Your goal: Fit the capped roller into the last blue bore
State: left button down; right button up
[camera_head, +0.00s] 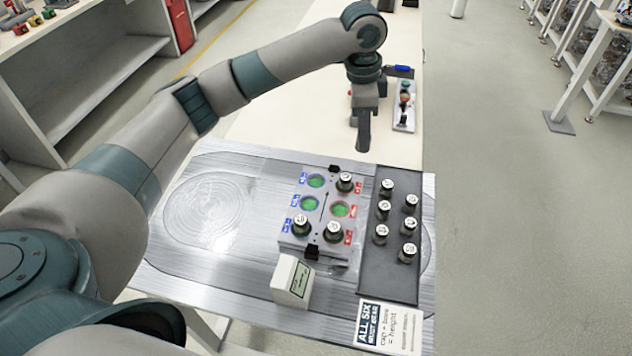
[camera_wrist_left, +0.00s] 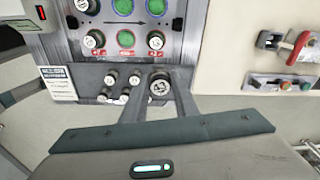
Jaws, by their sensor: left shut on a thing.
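My left gripper (camera_head: 363,145) hangs above the table beyond the bore block (camera_head: 325,205). In the left wrist view its fingers (camera_wrist_left: 158,100) are shut on a capped roller (camera_wrist_left: 158,86), dark with a pale marked cap. The roller is not distinct in the head view. The block has two blue-labelled green bores open, the far one (camera_head: 315,181) and the middle one (camera_head: 309,203). The near blue bore holds a roller (camera_head: 300,225). On the red side, the middle bore (camera_head: 340,209) is open; the far (camera_head: 345,181) and near (camera_head: 333,231) ones hold rollers. My right gripper is not in view.
A dark tray (camera_head: 390,275) with several capped rollers stands right of the block. A white box with a display (camera_head: 291,280) and a sign card (camera_head: 385,328) are at the front. The table's left side is clear.

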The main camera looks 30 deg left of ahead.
pick_arm(q)
jog(key=w+f+m, duration=0.1)
jog(key=w+m, duration=0.1)
jog(key=m, duration=0.1)
jog(key=w+f+m, duration=0.1)
jog(key=shift+w+a+f+m+g, duration=0.2)
jog(key=shift+a+f+m+g, duration=0.1)
jog(key=shift+f, duration=0.05)
jog(key=shift+a, duration=0.1)
jog(key=s+a+f+p, duration=0.1)
jog(key=s+a+f, duration=0.1)
jog(key=a, duration=0.1)
jog(key=s+a+f+p, duration=0.2)
jog(key=a, duration=0.1)
jog(key=s+a+f+p, duration=0.1)
jog(key=s+a+f, duration=0.1)
jog(key=a, duration=0.1)
jog(key=shift+s+a+f+p, duration=0.15)
jog(key=shift+s+f+p, duration=0.15)
jog(key=shift+f+p, duration=0.05)
jog(key=shift+a+f, duration=0.1)
jog(key=shift+f, duration=0.05)
notch_tip(320, 180, down, 3)
jog(key=shift+f+p, duration=0.2)
jog(key=shift+p, duration=0.7)
jog(key=shift+f, duration=0.3)
